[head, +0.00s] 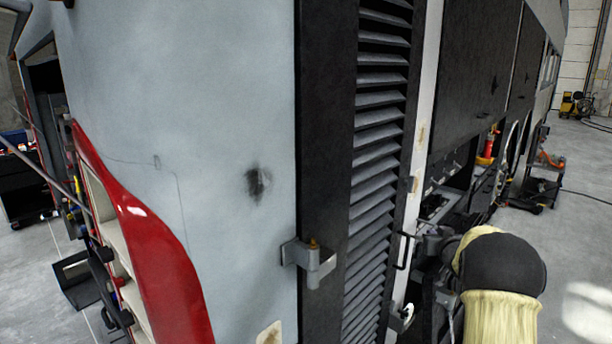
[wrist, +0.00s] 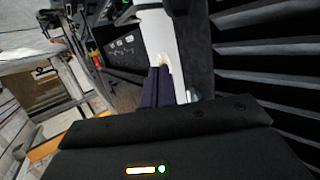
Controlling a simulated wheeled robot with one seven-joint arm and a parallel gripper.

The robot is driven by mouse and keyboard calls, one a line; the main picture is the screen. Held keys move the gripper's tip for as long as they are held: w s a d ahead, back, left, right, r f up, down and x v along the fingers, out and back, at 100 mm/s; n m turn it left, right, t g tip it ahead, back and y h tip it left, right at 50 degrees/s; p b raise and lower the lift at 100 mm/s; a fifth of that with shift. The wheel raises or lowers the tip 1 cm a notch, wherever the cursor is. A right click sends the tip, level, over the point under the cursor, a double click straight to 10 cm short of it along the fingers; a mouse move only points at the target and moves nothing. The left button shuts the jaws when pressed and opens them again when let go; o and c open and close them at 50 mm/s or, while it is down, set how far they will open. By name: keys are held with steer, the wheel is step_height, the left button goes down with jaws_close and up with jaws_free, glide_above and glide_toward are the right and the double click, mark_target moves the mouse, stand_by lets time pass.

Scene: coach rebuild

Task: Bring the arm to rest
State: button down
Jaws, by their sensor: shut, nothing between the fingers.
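My arm, with a pale yellow sleeve and a dark rounded joint, stands at the lower right of the head view, beside the coach's dark side. My gripper (wrist: 163,72) shows in the wrist view as two dark fingers close together, shut and empty. The fingertips lie in front of a white upright strip (wrist: 158,33) of the coach; I cannot tell whether they touch it. In the head view the gripper's fingers are not clear, as they are small among dark parts near the coach side.
The coach's grey corner panel (head: 215,120) with a dark smudge fills the middle. A metal hinge (head: 308,262) juts out beside the black louvred grille (head: 378,150). A red curved panel (head: 160,260) is at left. Open floor (head: 578,240) lies at right.

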steer(key=s+a+f+g, duration=0.3)
steer(key=s+a, duration=0.4)
steer(key=s, duration=0.6)
steer(key=s+a+f+g, duration=0.4)
steer(key=s+a, duration=0.3)
steer(key=s, duration=0.7)
steer(key=s+a+f+g, duration=0.3)
steer(key=s+a+g, duration=0.2)
steer(key=s, duration=0.9)
steer(key=a, duration=0.2)
steer(key=shift+s+a+f+n+g+y, duration=0.2)
steer(key=shift+a+n+g+y, duration=0.1)
steer(key=shift+n, duration=0.1)
steer(key=shift+d, duration=0.1)
